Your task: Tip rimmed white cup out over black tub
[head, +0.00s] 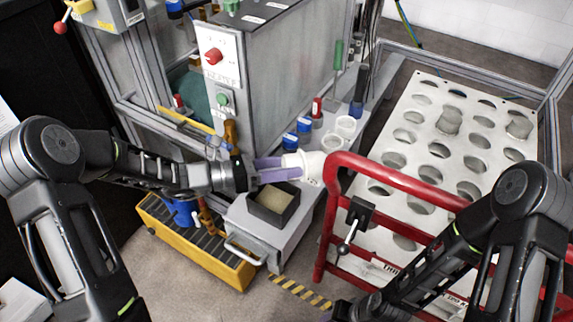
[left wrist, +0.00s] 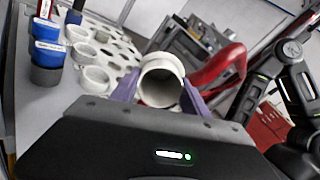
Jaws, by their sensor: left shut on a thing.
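My left gripper (head: 284,168), with purple fingers, is shut on the rimmed white cup (head: 311,166). It holds the cup tilted well over on its side, above and a little right of the black tub (head: 290,212). In the left wrist view the cup (left wrist: 160,82) sits between the two purple fingers, with a round grey face toward the camera. I cannot tell whether anything is in it. The black tub is square, stands on the grey bench top and shows a tan, grainy fill. My right arm shows at lower right, but its gripper is out of the frame.
White cups (head: 345,126) and blue-capped containers (head: 290,140) stand on the bench behind. A red rail (head: 400,171) and a white perforated rack (head: 470,150) are at right. A grey machine cabinet (head: 270,70) rises behind. A yellow crate (head: 195,245) is below left.

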